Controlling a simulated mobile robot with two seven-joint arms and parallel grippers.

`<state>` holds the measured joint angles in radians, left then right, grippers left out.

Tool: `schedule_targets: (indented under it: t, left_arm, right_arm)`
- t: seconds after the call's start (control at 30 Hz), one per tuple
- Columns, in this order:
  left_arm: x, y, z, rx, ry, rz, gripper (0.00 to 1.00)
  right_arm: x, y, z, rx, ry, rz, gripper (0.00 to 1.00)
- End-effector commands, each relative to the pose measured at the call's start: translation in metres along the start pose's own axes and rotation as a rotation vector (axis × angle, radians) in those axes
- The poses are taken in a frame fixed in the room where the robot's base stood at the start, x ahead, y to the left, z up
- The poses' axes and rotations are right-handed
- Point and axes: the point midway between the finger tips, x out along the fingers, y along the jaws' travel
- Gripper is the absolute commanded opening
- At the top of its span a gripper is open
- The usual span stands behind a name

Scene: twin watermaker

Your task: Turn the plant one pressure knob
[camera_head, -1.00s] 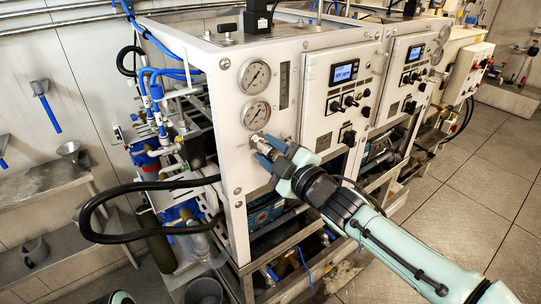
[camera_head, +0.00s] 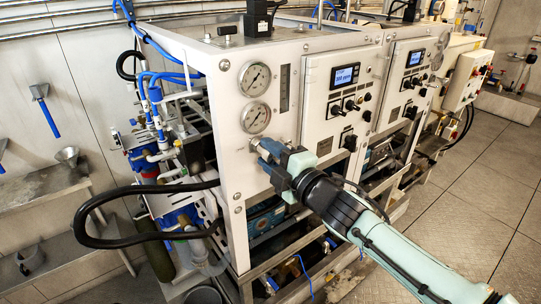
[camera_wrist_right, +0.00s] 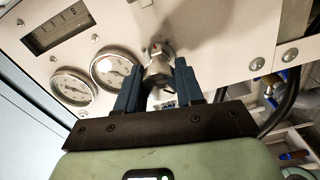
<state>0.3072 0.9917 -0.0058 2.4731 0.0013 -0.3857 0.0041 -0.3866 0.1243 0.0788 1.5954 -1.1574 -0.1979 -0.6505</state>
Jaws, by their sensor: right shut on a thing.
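The plant one pressure knob (camera_wrist_right: 158,72) is a small metal knob low on the white front panel, below the two round gauges. In the wrist view it sits between the two blue fingers of my right gripper (camera_wrist_right: 156,84), which is shut on it. In the head view my right gripper (camera_head: 262,149) reaches the panel from the lower right, and its fingers mostly hide the knob. The upper gauge (camera_head: 255,77) and lower gauge (camera_head: 255,117) show above it. My left gripper is not in view.
A small display (camera_head: 345,75) and several black knobs sit on the panel to the right. A second similar unit (camera_head: 407,75) stands beyond it. A black hose (camera_head: 88,215) loops out at the left. Floor (camera_head: 480,200) is open at the right.

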Motion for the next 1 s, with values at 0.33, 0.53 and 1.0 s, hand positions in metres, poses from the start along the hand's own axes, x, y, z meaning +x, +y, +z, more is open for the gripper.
schedule_targets:
  t: [0.33, 0.53, 1.0]
  left_arm:
    - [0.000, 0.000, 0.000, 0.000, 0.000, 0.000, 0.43]
    - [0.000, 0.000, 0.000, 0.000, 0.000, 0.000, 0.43]
    - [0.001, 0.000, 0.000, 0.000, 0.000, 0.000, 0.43]
  right_arm:
    - [0.000, 0.001, -0.002, 0.000, 0.003, 0.001, 0.53]
    - [0.000, 0.000, -0.001, 0.001, 0.002, 0.001, 0.62]
    - [-0.053, 0.002, 0.000, 0.000, -0.002, 0.003, 0.62]
